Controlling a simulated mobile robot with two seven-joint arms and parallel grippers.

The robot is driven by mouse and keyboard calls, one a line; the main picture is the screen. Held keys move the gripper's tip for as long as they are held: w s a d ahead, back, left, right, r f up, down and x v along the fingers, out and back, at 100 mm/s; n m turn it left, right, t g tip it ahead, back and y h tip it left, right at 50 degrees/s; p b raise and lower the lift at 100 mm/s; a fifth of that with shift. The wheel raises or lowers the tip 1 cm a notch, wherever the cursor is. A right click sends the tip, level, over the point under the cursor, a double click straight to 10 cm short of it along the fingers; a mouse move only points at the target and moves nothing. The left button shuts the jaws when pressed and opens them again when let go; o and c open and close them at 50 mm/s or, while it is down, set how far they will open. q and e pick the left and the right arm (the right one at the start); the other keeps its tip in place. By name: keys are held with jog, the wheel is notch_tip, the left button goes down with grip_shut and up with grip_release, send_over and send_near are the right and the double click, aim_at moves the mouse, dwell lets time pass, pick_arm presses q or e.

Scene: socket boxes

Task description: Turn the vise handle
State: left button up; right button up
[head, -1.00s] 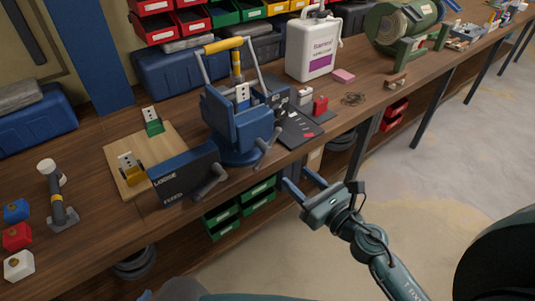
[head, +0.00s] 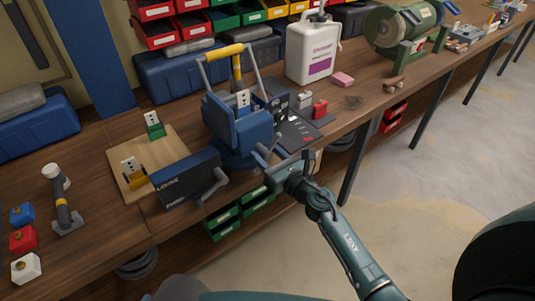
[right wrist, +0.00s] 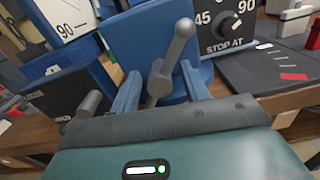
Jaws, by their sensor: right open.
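The blue vise (head: 238,122) stands at the table's front edge. Its grey crank handle (right wrist: 172,58) shows large in the right wrist view, slanting up to the right from a hub. My right gripper (head: 266,157) is open in front of the vise in the head view. In the right wrist view its two blue fingers (right wrist: 160,92) lie either side of the handle's lower part and hub; I cannot tell whether they touch it. The gripper partly hides the handle in the head view. My left gripper is not in view.
A dark box with a LOOSE label and its own grey crank (head: 213,185) stands left of the vise. A wooden board (head: 128,160) with socket plates lies behind it. A black panel (head: 298,135) is to the right. Green bins (head: 238,215) sit below the table.

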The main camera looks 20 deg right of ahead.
jog(key=c, duration=1)
jog(key=shift+m, duration=0.5)
jog(key=m+p, duration=0.1)
jog(key=m, duration=0.3)
jog(key=shift+m, duration=0.4)
jog(key=m, duration=0.4)
jog(key=shift+m+p, duration=0.35)
jog(key=shift+m, duration=0.05)
jog(key=o, duration=1)
